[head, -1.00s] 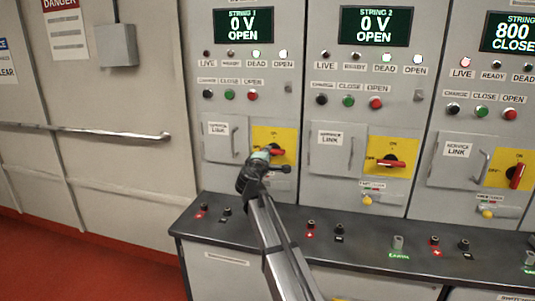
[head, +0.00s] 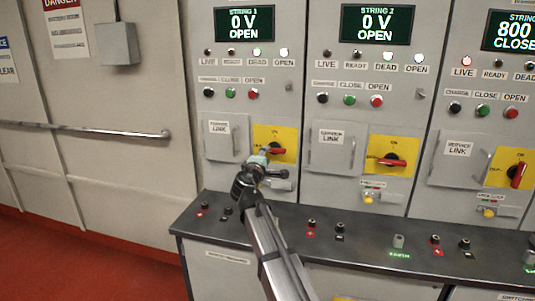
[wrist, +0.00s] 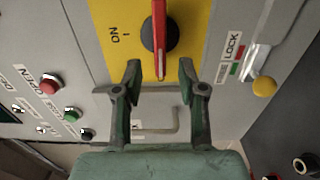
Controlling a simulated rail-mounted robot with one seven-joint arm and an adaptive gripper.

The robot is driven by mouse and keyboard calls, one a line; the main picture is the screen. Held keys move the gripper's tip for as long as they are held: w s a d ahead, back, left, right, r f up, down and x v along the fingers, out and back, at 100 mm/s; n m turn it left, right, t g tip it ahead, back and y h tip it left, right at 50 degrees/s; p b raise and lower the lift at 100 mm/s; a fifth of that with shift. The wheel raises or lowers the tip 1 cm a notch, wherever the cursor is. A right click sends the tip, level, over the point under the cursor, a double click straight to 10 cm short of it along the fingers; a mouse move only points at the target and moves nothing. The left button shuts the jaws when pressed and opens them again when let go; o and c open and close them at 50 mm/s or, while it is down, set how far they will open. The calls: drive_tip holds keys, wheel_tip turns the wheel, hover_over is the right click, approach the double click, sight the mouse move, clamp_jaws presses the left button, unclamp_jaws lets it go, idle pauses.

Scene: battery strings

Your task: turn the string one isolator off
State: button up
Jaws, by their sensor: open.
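The string one isolator is a yellow plate (head: 262,134) with a black hub and red handle (head: 278,151), under the display reading STRING 1, 0 V, OPEN. The handle lies roughly horizontal. In the wrist view the red handle (wrist: 160,30) runs up and down the picture, with the ON mark (wrist: 115,37) to the side of it, so it points across from ON. My gripper (wrist: 160,70) is open, its fingers on either side of the handle's near end, with gaps visible. In the head view my gripper (head: 266,166) hides the plate's lower left.
A lock lever with a yellow knob (wrist: 264,86) sits beside the plate. The service link door handle (head: 236,141) is left of the isolator. The string two isolator (head: 392,162) stands to the right. A dark shelf (head: 275,222) with terminals juts out below.

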drive_tip(key=v, duration=0.7)
drive_tip(key=shift+s, duration=0.25)
